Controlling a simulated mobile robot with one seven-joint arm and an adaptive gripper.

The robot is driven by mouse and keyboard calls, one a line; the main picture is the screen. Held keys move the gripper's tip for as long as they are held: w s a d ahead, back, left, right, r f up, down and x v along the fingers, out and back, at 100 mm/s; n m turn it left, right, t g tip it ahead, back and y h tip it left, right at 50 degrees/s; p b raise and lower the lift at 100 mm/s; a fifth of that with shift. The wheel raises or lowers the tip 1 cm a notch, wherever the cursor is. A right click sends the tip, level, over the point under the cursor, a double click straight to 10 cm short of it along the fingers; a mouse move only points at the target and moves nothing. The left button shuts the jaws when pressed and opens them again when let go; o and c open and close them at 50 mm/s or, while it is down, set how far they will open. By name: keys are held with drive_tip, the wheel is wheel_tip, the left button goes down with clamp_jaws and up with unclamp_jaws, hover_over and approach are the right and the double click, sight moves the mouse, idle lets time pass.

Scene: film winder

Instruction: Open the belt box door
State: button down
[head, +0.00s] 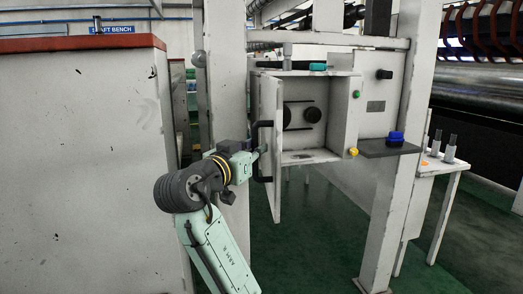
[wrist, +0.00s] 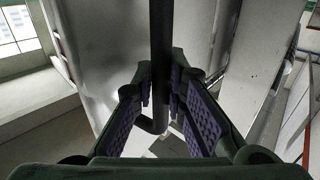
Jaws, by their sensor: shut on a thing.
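The belt box (head: 350,112) is a white metal box mounted between two white posts. Its door (head: 270,105) stands swung open on the left side, so the inside with two dark round parts shows. A black bar handle (head: 255,140) is on the door's outer face. My gripper (head: 258,152) is at the handle's lower part. In the wrist view the fingers (wrist: 161,90) are closed around the dark vertical handle bar (wrist: 161,40), which bends near its lower end.
A white post (head: 226,70) stands just left of the door, close to my arm. A large white cabinet (head: 85,160) with a red top is at the left. A dark shelf (head: 388,148) with a blue-topped item (head: 395,137) sits right of the box. Green floor below the box is open.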

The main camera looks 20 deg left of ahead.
drive_tip(key=shift+s+a+r, duration=0.1)
drive_tip(key=shift+a, duration=0.45)
drive_tip(key=c, duration=1.6)
unclamp_jaws()
drive_tip(key=s+a, duration=0.1)
drive_tip(key=s, duration=1.1)
drive_tip(key=shift+a, duration=0.4)
drive_tip(key=shift+w+a, duration=0.1)
